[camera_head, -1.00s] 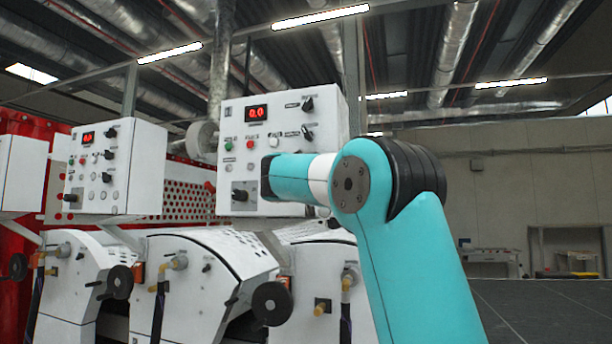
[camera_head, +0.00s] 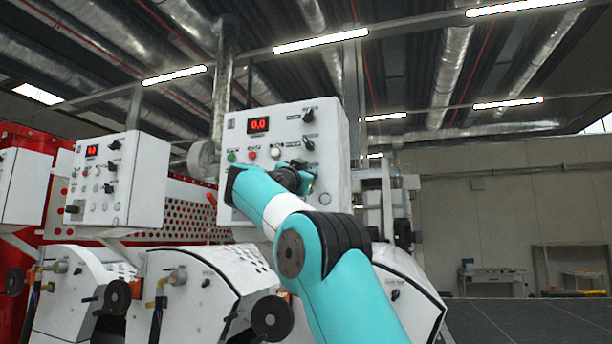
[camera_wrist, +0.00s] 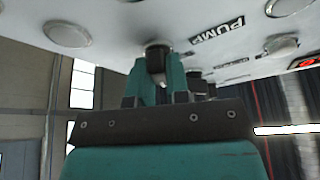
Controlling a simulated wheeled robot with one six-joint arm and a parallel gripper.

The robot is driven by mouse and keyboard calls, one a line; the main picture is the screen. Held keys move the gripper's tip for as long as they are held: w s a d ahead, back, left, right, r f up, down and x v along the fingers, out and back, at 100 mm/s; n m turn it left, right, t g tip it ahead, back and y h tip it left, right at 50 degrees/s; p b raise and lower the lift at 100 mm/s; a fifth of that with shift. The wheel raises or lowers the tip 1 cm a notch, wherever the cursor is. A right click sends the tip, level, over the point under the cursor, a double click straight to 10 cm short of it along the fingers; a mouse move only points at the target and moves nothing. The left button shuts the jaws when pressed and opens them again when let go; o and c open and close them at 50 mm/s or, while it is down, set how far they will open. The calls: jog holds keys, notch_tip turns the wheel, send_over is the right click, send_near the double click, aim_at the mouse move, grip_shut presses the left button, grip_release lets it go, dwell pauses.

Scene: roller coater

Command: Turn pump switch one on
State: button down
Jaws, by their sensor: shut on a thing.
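The white control box (camera_head: 334,150) with a red digital display stands at the middle in the head view. My gripper (camera_wrist: 157,78) is shut on a small switch knob (camera_wrist: 157,51) on the box's face. No number is readable on the label.
Two other black knobs, an upper one (camera_head: 308,115) and a lower one (camera_head: 307,143), sit above my wrist. A green button (camera_head: 231,156), red button (camera_head: 252,155) and white button (camera_head: 276,152) are left of them. A similar box (camera_head: 118,180) stands at left.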

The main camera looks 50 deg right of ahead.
jog(key=shift+r+m+g, duration=0.1)
jog(key=shift+m+g, duration=0.3)
jog(key=shift+m, duration=0.2)
jog(key=c, duration=1.1)
grip_release()
jog(key=shift+s, duration=0.1)
jog(key=b+v, duration=0.8)
jog(key=v, duration=0.9)
jog(key=shift+a+b, duration=0.15)
jog(key=shift+b, duration=0.2)
